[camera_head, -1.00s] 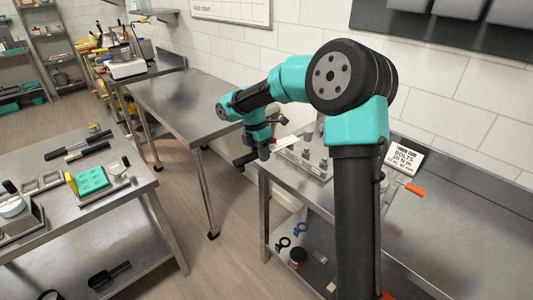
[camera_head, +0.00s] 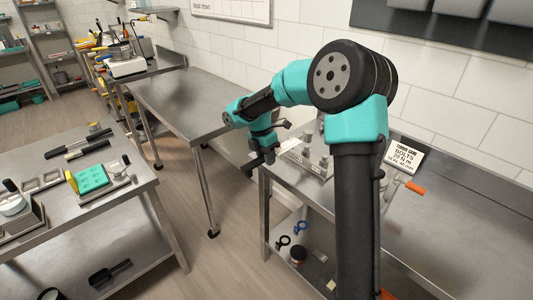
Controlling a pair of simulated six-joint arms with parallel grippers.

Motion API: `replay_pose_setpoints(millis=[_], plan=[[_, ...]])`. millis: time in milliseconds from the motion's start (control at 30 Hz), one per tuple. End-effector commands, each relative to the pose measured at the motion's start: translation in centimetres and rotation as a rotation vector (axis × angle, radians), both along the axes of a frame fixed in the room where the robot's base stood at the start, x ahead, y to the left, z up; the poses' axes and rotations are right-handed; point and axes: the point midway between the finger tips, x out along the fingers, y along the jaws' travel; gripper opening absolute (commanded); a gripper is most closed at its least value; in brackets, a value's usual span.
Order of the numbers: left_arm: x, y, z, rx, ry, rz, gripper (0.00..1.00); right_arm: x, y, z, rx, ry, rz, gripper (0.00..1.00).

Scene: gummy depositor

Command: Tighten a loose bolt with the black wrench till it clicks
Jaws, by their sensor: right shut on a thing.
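My right gripper (camera_head: 263,158) hangs at the front left corner of the steel bench, beside a metal fixture (camera_head: 308,163) with several upright steel posts. It is shut on a dark bar (camera_head: 249,168) that looks like the black wrench; most of it blends with the jaws. I cannot make out which bolt is loose, or whether the dark bar touches the fixture. My arm hides part of the fixture's right side. My left gripper is not in view.
A torque card (camera_head: 403,156) leans on the back wall near an orange handle (camera_head: 415,188). Blue and black rings lie on the lower shelf. The left table (camera_head: 150,208) holds black-handled tools and a teal mould (camera_head: 91,179). The middle table (camera_head: 185,100) is mostly clear.

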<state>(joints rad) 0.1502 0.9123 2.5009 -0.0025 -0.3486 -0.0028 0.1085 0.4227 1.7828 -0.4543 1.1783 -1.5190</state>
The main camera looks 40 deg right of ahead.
Motion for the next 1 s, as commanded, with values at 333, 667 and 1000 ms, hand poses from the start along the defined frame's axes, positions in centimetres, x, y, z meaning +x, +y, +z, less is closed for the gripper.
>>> replay_pose_setpoints(millis=[333,667,1000], plan=[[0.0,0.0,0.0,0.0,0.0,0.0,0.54,0.0,0.0,-1.8,-0.001,0.0,-0.001,0.0],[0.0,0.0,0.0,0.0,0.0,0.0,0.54,0.0,0.0,-1.9,-0.001,-0.001,-0.001,0.0],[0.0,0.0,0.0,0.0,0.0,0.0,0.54,0.0,0.0,-2.2,-0.001,0.0,-0.001,0.0]])
